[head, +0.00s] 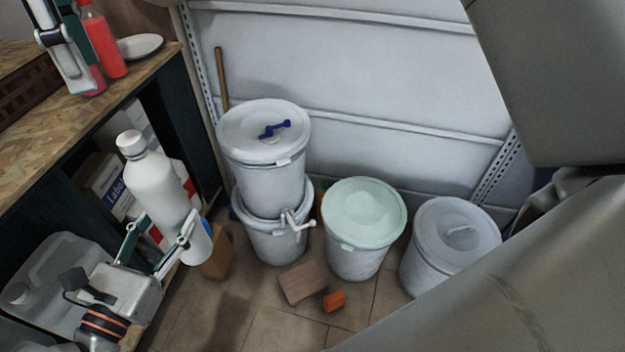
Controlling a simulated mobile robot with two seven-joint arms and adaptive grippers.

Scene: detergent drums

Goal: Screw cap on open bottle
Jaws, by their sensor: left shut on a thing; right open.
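A white bottle (160,190) is held off the floor, leaning to the upper left, in front of the shelf unit. Its narrow top carries a white piece (131,143) that looks like a cap; I cannot tell whether it is screwed tight. My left gripper (160,238) is shut on the bottle's lower part, one finger on each side. My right gripper (76,62) is open at the top left, above the wooden worktop, apart from the white bottle. It is partly cut off by the picture's edge and its fingertips are close to a red bottle.
Lidded white drums (265,160) stand along the wall. A brown block (302,283) and an orange block (334,300) lie on the floor. A translucent canister (55,280) is at lower left.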

